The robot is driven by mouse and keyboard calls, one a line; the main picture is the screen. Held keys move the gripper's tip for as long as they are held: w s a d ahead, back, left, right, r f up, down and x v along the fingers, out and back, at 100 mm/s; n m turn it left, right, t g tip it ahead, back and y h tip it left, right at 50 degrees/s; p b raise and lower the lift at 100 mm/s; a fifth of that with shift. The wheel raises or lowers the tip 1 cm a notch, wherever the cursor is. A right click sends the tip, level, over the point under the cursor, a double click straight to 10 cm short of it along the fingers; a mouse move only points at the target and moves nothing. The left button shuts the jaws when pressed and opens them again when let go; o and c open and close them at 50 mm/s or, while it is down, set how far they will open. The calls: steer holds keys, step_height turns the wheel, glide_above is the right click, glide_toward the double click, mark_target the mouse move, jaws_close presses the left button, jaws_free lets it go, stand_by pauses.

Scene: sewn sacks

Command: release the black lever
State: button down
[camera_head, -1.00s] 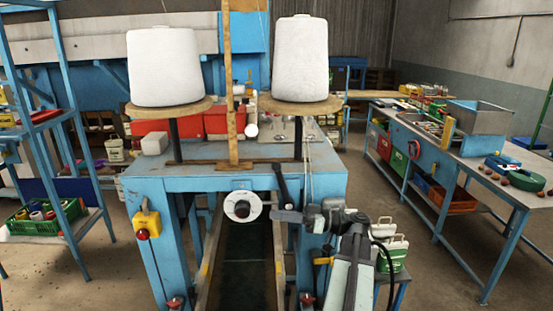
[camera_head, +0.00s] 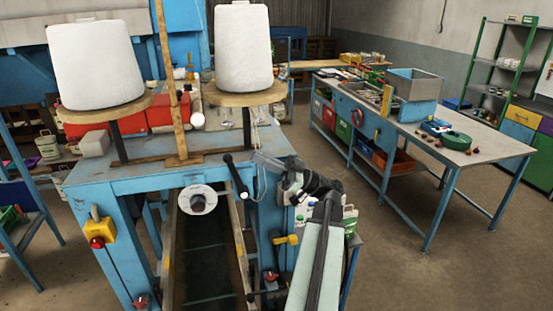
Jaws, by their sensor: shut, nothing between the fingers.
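The black lever (camera_head: 236,175) is on the front of the blue machine frame (camera_head: 130,178), right of a round white dial (camera_head: 197,199). My gripper (camera_head: 262,160) is shut and empty. In the picture it is just right of the lever's upper part, with a gap between them. How far apart they are in depth is hard to tell. The fingertips are small and partly blend with the tabletop behind.
Two white thread cones (camera_head: 96,64) (camera_head: 242,47) stand on round wooden discs. A thin thread hangs near my gripper. A yellow box with a red button (camera_head: 98,230) is at the left. A workbench (camera_head: 470,153) stands at the right, with open floor before it.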

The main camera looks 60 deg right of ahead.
mark_target(236, 177)
steer(key=w, duration=0.1)
steer(key=w+a+b, duration=0.1)
steer(key=w+a, duration=0.1)
steer(key=w, duration=0.1)
steer(key=shift+a+f, duration=0.25)
steer(key=shift+f, duration=0.15)
steer(key=shift+w+a+f+b, duration=0.1)
steer(key=shift+w+a+b, duration=0.3)
steer(key=shift+w+a, duration=0.25)
steer(key=shift+d, duration=0.1)
